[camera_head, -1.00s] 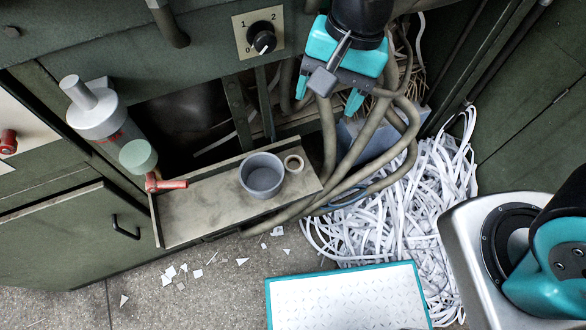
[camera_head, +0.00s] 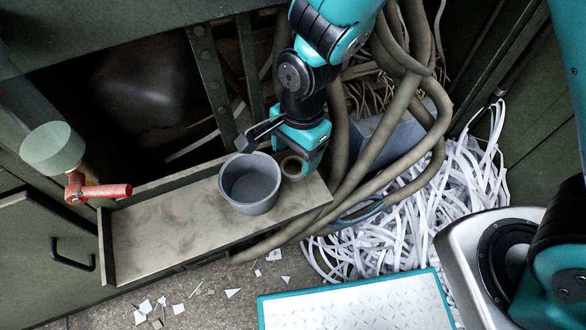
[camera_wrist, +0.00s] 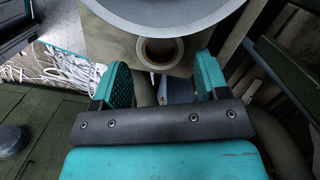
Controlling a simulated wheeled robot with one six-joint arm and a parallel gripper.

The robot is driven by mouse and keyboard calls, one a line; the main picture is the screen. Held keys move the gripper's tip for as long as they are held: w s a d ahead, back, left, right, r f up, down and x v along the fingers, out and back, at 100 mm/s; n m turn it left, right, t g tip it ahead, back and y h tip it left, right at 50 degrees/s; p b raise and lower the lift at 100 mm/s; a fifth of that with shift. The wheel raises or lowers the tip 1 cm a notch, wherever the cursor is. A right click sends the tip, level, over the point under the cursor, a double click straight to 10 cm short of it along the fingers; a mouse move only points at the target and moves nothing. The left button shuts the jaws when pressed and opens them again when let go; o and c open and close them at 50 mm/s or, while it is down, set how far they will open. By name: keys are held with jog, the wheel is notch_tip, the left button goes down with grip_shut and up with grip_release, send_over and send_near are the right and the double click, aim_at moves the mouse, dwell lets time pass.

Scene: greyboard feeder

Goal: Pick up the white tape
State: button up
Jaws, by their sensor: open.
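The tape (camera_head: 292,168) is a small pale beige ring lying on the metal shelf (camera_head: 165,235), just right of the grey cup (camera_head: 250,190). In the wrist view the tape (camera_wrist: 160,60) lies ahead of the fingers, roughly centred between them, with its far side hidden by the cup (camera_wrist: 155,14). My gripper (camera_head: 298,155) is directly above and beside the tape, pointing down. In the wrist view both teal fingers of the gripper (camera_wrist: 163,80) stand apart with nothing between them. In the head view the gripper partly covers the tape.
Thick hoses (camera_head: 340,150) hang close to the right of my gripper. A red valve handle (camera_head: 100,190) stands at the shelf's left end. Shredded white paper strips (camera_head: 400,220) and a white teal-edged platform (camera_head: 355,305) lie below right. The shelf's left part is clear.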

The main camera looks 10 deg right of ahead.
aim_at(293, 171)
notch_tip(293, 171, down, 3)
jog(key=shift+s+a+f+b, duration=0.1)
jog(key=shift+a+b, duration=0.05)
jog(key=shift+b, duration=0.25)
jog(key=shift+c, duration=0.3)
jog(key=c, duration=0.6)
jog(key=shift+c, duration=0.2)
jog(key=shift+r, duration=0.2)
